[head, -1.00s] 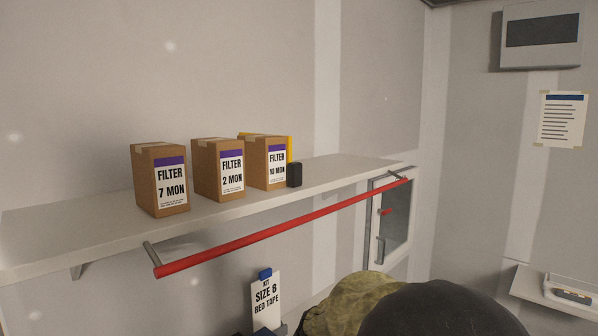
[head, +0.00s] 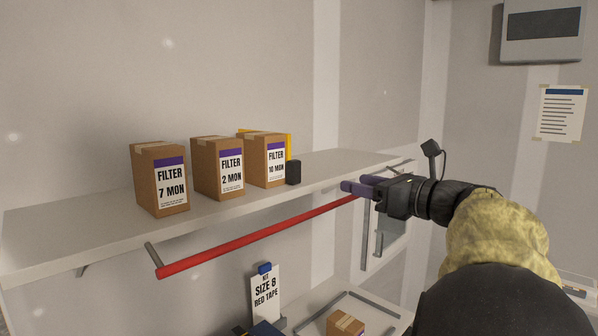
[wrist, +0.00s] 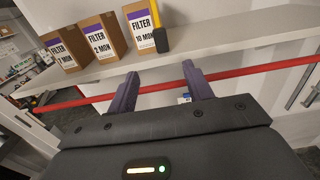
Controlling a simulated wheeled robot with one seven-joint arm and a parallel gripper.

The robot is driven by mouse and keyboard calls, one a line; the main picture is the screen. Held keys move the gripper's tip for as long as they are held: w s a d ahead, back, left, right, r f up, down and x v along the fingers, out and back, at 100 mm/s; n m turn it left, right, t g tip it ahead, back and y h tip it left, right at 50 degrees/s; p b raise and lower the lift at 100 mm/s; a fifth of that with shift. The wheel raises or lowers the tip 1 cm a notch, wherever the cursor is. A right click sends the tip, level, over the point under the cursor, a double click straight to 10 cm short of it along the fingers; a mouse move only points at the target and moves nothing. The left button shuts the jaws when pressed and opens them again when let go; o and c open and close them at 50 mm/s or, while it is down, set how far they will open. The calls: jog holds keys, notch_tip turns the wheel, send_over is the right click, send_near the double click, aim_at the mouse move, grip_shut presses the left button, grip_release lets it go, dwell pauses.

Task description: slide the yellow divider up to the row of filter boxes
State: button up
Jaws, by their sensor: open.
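The yellow divider (head: 289,146) stands on the shelf at the right end of the filter row, mostly hidden behind the 10 MON box (head: 262,160). A black block (head: 293,172) is at its front edge, and shows in the wrist view (wrist: 160,40) beside the yellow strip (wrist: 155,12). I cannot tell whether divider and box touch. The 2 MON box (head: 218,168) and 7 MON box (head: 160,180) stand to the left, with gaps between boxes. My gripper (head: 358,185) is open and empty, in front of the shelf edge, right of the divider. Its purple fingers (wrist: 160,72) point toward the shelf.
The shelf (head: 335,165) is bare right of the black block. A red rail (head: 255,238) runs along and below its front edge.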

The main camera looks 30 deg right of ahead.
aim_at(300, 170)
jog(key=p+x, duration=0.7)
jog(key=x, duration=1)
jog(key=shift+w+a+f, duration=0.1)
jog(key=shift+w, duration=0.15)
grip_shut()
jog(key=shift+w+d+b, duration=0.1)
jog(key=shift+d+b, duration=0.25)
jog(key=shift+d, duration=0.1)
grip_release()
